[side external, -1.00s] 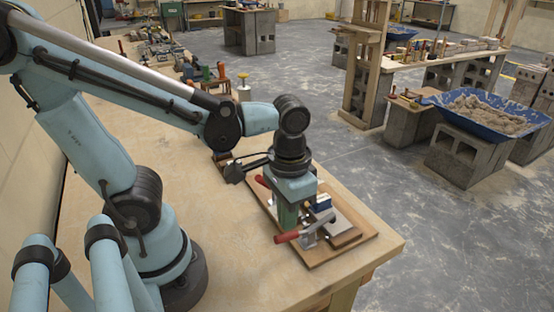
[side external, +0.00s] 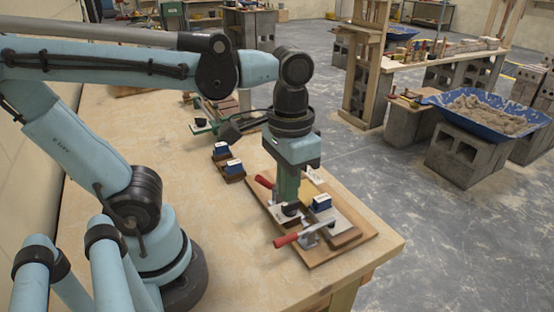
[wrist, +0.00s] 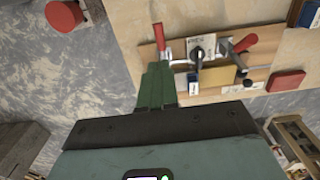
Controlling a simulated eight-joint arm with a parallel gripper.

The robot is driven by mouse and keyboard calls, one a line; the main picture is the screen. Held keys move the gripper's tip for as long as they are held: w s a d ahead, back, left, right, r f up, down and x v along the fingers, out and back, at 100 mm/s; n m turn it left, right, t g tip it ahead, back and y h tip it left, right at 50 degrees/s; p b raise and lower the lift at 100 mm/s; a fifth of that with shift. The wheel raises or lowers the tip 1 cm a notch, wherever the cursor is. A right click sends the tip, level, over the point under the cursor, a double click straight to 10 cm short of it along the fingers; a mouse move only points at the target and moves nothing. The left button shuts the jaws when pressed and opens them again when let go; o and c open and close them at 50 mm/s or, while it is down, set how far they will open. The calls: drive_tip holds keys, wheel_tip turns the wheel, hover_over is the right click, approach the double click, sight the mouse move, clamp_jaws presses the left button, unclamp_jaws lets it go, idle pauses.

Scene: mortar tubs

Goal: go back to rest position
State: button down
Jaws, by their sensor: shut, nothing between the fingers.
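My gripper (side external: 287,192) hangs pointing down over the wooden clamp board (side external: 352,252), raised above it, with green fingers together and nothing held. In the wrist view the green fingers (wrist: 157,88) are closed side by side. The board carries two toggle clamps, one with a near red handle (side external: 287,240) and one with a far red handle (side external: 264,182) partly behind my fingers. A blue block (side external: 320,203) with a white top sits on the board. In the wrist view both red handles stand out from the board (wrist: 232,97).
Two small blue-and-white blocks (side external: 221,149) (side external: 233,167) sit on brown pads left of the board. Other clutter lies at the back of the bench. The bench (side external: 240,235) is bare in front.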

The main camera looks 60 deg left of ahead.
drive_tip(key=w+a+f+t, duration=0.1)
drive_tip(key=w+a+t, duration=0.4)
drive_tip(key=t, duration=0.2)
drive_tip(key=shift+w+f, duration=0.35)
drive_tip(key=shift+w, duration=0.05)
